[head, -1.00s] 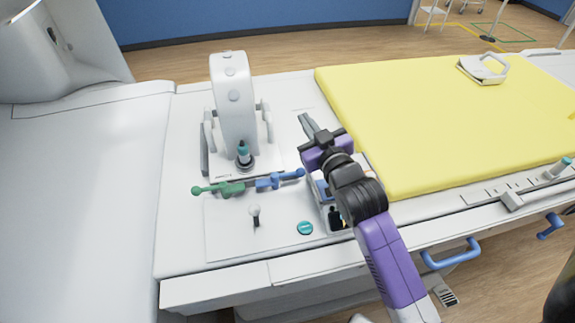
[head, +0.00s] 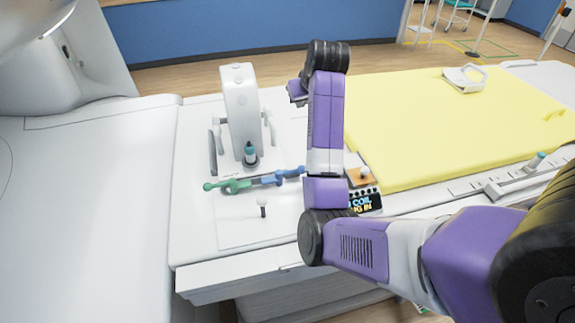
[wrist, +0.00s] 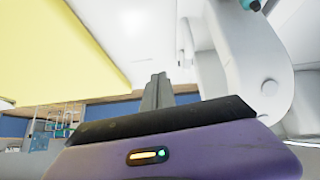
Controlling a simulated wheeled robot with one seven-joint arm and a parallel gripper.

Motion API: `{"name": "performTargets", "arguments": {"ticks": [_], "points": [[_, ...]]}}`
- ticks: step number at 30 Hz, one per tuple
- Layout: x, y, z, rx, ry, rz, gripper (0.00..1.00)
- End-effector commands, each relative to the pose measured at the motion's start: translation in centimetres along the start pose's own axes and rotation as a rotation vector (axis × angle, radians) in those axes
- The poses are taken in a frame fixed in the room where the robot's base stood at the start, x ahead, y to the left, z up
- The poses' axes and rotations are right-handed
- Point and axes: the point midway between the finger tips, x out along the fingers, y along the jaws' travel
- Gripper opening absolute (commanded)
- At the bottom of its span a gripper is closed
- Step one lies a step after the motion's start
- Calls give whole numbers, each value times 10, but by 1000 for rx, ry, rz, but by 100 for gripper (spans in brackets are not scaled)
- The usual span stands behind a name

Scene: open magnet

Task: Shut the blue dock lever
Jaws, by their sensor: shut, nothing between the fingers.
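The blue dock lever (head: 275,179) lies at the front foot of the white upright dock (head: 241,110) in the head view. Its blue arm points right, and its right end is close to my arm. A green lever (head: 228,186) extends left beside it. A teal-tipped plug (head: 250,153) stands between the levers and the dock. In the head view my fingers are hidden behind my raised arm. In the wrist view my gripper (wrist: 157,92) is shut and empty, its fingers together, with the white dock (wrist: 245,60) to the right. The blue lever is not visible there.
The yellow pad (head: 440,125) lies right of the dock and also fills the wrist view's upper left (wrist: 50,50). A small knob (head: 262,204) stands in front of the levers. A labelled box (head: 366,198) is right of my arm. A white framed object (head: 464,79) rests on the pad.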

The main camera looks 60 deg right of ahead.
Motion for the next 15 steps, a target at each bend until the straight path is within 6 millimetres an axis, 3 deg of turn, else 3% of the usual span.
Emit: {"name": "performTargets", "arguments": {"ticks": [3,6,10,15], "points": [[5,-9,38,-21,-165,-47,0],[3,-16,61,-42,-257,-76,0],[-2,-20,75,-58,-319,-98,0],[-3,-22,80,-71,-335,-107,0]]}}
